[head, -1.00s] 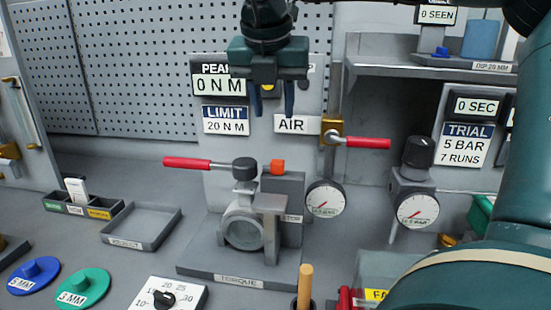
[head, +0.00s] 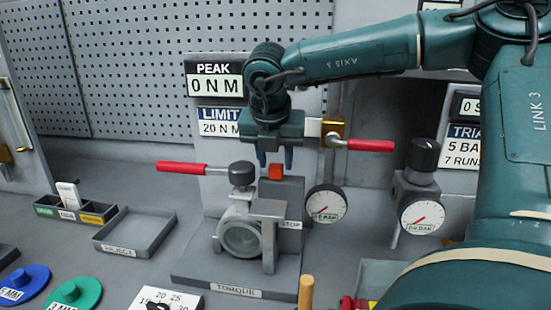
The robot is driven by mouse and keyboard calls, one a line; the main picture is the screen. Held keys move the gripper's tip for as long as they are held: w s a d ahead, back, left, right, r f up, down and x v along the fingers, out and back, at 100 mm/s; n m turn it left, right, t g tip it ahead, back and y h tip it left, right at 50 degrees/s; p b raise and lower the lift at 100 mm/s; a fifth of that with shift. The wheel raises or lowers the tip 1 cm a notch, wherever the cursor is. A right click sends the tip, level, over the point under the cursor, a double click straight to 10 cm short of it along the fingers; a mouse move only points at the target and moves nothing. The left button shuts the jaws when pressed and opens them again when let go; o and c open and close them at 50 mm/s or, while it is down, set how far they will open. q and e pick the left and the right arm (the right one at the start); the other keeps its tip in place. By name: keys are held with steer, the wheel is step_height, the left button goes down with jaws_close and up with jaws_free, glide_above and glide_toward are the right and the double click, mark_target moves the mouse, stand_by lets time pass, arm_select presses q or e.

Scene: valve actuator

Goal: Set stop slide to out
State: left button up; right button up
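The torque rig (head: 241,237) stands on its grey base plate labelled TORQUE. A small orange-red block (head: 276,172) sits on top of the rig's grey upright, beside the dark knob of the red-handled lever (head: 183,167). A label reading STOP (head: 291,225) is on the upright's lower right side; I take the block to be part of the stop slide. My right gripper (head: 275,160) points down just above the block, its two blue fingers apart on either side of it. Whether the fingers touch the block cannot be told. My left gripper is out of view.
A red-handled air valve (head: 368,145) and a gauge (head: 326,203) are right of the rig, with a second gauge (head: 421,217) farther right. An empty grey tray (head: 137,233) lies left. My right arm covers much of the right side.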

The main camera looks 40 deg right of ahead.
steer(key=shift+w+d+f, duration=0.15)
steer(key=shift+d+f, duration=0.05)
steer(key=shift+f, duration=0.4)
steer(key=shift+c, duration=0.6)
jaws_close()
